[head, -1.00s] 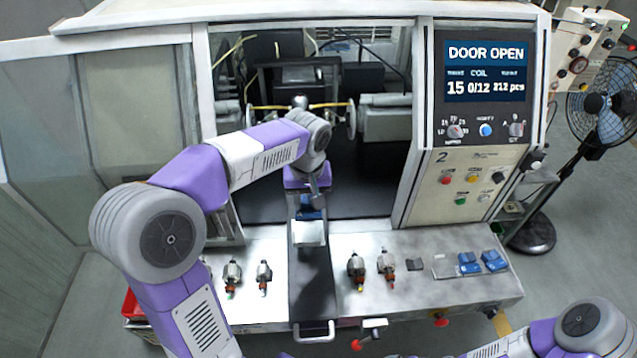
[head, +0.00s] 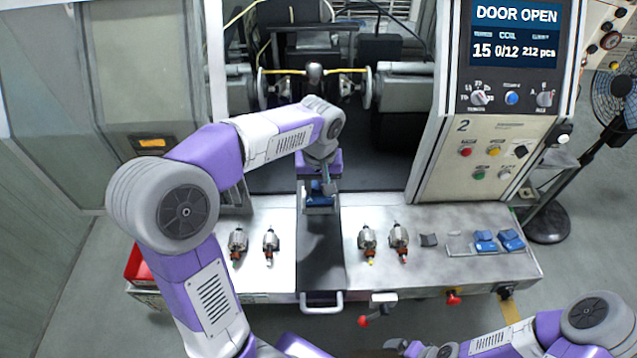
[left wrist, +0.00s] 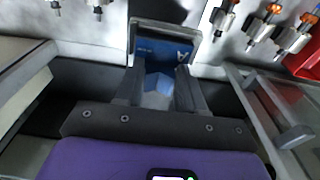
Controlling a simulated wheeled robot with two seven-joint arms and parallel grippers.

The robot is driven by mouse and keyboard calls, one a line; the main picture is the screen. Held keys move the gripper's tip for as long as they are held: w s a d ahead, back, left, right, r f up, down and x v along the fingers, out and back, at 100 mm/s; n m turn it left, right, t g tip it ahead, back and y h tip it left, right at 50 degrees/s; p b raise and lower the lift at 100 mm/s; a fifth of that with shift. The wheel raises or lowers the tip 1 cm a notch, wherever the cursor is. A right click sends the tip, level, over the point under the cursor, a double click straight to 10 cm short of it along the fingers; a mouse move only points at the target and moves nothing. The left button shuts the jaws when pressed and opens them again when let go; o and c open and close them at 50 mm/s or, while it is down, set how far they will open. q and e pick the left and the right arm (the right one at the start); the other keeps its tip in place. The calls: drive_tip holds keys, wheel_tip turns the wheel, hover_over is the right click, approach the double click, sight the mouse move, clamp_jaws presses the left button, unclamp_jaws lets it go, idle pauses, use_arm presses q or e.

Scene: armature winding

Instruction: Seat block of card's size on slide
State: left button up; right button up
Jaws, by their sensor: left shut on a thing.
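My left gripper (head: 320,190) is over the far part of the dark slide (head: 321,262) in the middle of the bench. It is shut on a blue block (left wrist: 158,84), seen between the fingers in the left wrist view. The block is mostly hidden by my gripper in the head view. My right gripper (head: 410,347) is at the bottom edge, small and unclear.
Several armatures (head: 368,243) stand on both sides of the slide. A red bin (head: 140,264) is at left. The machine door is open.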

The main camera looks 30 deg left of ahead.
use_arm(q)
drive_tip(key=o, duration=1.2)
drive_tip(key=r, duration=0.7)
drive_tip(key=shift+s+d+r, duration=0.15)
drive_tip(key=shift+s+r, duration=0.15)
